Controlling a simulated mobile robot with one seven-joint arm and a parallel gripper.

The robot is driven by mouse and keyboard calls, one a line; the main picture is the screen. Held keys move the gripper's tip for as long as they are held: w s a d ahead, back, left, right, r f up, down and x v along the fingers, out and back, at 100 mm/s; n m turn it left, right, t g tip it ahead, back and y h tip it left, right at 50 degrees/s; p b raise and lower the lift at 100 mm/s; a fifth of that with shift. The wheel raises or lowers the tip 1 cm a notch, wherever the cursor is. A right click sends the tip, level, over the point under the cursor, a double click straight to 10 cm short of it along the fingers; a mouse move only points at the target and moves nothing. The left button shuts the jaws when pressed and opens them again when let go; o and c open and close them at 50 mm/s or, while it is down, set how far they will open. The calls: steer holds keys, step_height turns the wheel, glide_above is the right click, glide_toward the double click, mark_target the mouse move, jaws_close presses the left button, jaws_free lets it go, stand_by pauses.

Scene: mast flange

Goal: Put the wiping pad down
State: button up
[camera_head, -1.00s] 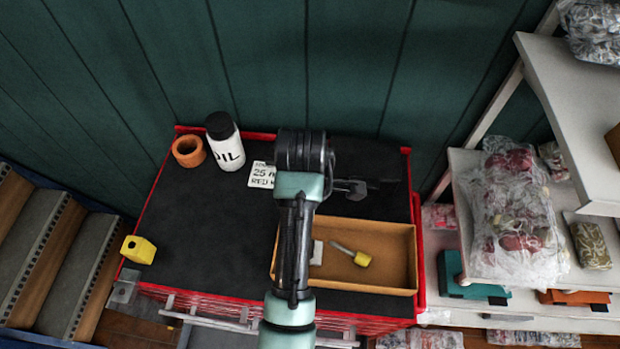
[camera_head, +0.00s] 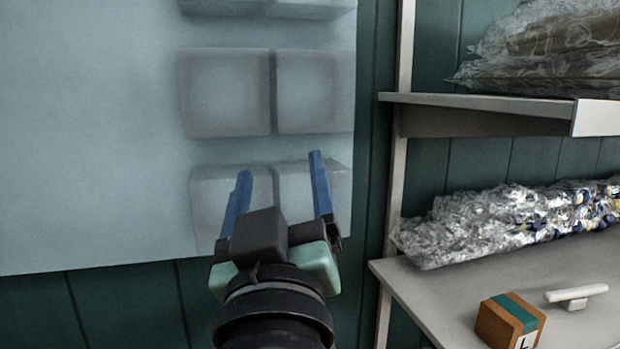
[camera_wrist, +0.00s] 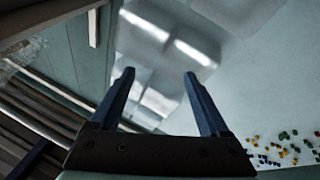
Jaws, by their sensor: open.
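My gripper (camera_head: 279,164) is open, with two blue fingers spread apart and nothing visible between them. It is raised in front of a pale wall panel with greyish square blocks or patches. In the wrist view my gripper (camera_wrist: 159,74) also shows an empty gap, with the pale panel beyond. No thing in view is clearly the wiping pad. A white piece with a bar-like top (camera_head: 576,296) lies on the lower shelf at the right, apart from the gripper; I cannot tell whether it is the pad.
A brown block with a teal stripe (camera_head: 509,321) sits on the lower shelf (camera_head: 440,300). Plastic-wrapped goods (camera_head: 510,222) lie behind it. An upper shelf (camera_head: 480,100) juts out above. Small coloured bits (camera_wrist: 283,150) show at the lower right of the wrist view.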

steer(key=s+d+r+m+t+h, duration=0.1)
steer(key=s+d+r+m+t, duration=0.2)
steer(key=s+r, duration=0.7)
steer(key=shift+s+r+m+t, duration=0.2)
steer(key=shift+r+m+t, duration=0.35)
steer(key=shift+t, duration=0.65)
steer(key=shift+f, duration=0.15)
step_height(320, 180, down, 12)
steer(key=b, duration=1.1)
steer(key=shift+b, duration=0.35)
